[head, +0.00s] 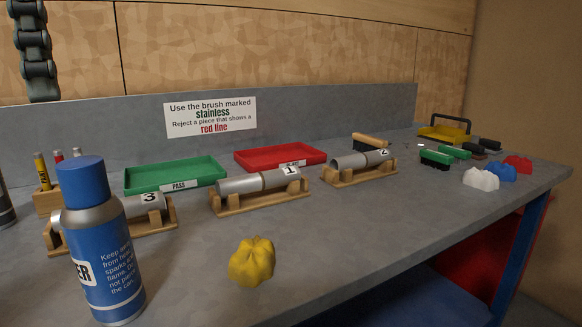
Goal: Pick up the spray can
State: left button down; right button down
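The spray can (101,247) stands upright on the bench at the front left. It has a blue cap, a grey shoulder and a blue body with white print. Its lower label shows the letters "ER" and a warning text. No gripper touches the part of it that I see. A dark and grey shape (5,207) is cut off by the left edge; I cannot tell whether it belongs to my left gripper. No finger of it shows clearly. My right gripper is not in view.
Wooden cradles hold metal tubes marked 3 (150,199), 1 (288,171) and 2 (381,154). Behind are a green tray (176,172) and a red tray (283,155). A yellow crumpled cloth (252,261) lies right of the can, with bare bench between.

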aim_at(98, 239)
jog(key=k, duration=1.9)
